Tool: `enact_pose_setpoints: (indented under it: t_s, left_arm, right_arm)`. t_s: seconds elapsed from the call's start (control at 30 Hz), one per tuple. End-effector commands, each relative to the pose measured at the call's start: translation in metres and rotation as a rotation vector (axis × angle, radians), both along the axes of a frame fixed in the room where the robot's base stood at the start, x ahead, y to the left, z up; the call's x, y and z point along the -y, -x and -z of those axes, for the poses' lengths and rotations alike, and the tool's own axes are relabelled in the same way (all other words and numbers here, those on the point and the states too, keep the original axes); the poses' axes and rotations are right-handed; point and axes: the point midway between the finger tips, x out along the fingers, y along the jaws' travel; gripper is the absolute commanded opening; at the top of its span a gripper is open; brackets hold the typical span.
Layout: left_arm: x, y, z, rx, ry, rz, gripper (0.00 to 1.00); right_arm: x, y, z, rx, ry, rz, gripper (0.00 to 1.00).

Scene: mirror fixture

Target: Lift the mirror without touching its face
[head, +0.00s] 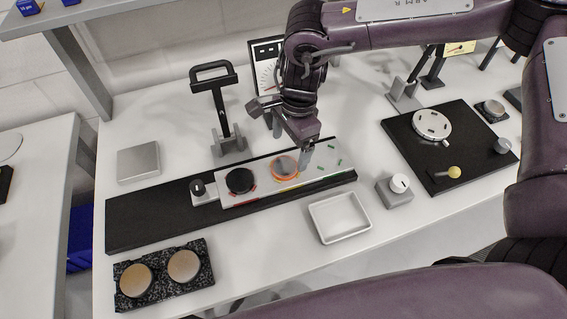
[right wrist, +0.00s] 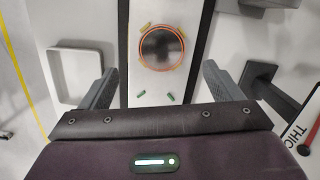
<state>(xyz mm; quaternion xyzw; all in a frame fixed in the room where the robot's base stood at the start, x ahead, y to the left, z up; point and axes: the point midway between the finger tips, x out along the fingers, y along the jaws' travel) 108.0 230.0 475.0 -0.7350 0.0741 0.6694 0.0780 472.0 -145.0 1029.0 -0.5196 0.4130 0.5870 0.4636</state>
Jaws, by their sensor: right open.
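The mirror (head: 284,168) appears to be the round disc with an orange rim, lying flat on a pale plate (head: 262,178) on a black rail. In the right wrist view the mirror (right wrist: 161,47) shows a dark, reflective face with small coloured pieces around its rim. My right gripper (head: 304,160) is just right of the mirror in the head view, pointing down. In the right wrist view its open fingers (right wrist: 158,82) are wide apart, empty, with the mirror ahead between their lines. I see no contact with the face. My left gripper is not in view.
A black disc (head: 240,181) sits left of the mirror on the plate. An empty white tray (head: 340,236) and a knob box (head: 396,190) stand in front. A black clamp stand (head: 222,110) rises behind. Two gold discs lie on a speckled block (head: 207,262) at front left.

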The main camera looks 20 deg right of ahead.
Motion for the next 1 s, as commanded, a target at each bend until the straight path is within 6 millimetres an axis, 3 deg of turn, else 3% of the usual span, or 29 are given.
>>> enact_pose_setpoints:
  t_s: [0.4, 0.7, 1.0]
  left_arm:
    - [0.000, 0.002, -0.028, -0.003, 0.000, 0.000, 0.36]
    - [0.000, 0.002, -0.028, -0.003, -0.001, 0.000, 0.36]
    - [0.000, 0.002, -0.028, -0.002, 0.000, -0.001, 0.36]
  right_arm:
    - [-0.009, 0.001, 0.053, -0.001, 0.000, 0.000, 0.85]
    - [-0.009, 0.000, 0.062, 0.003, -0.002, 0.001, 0.85]
    - [-0.009, 0.000, 0.061, 0.003, -0.002, 0.001, 0.49]
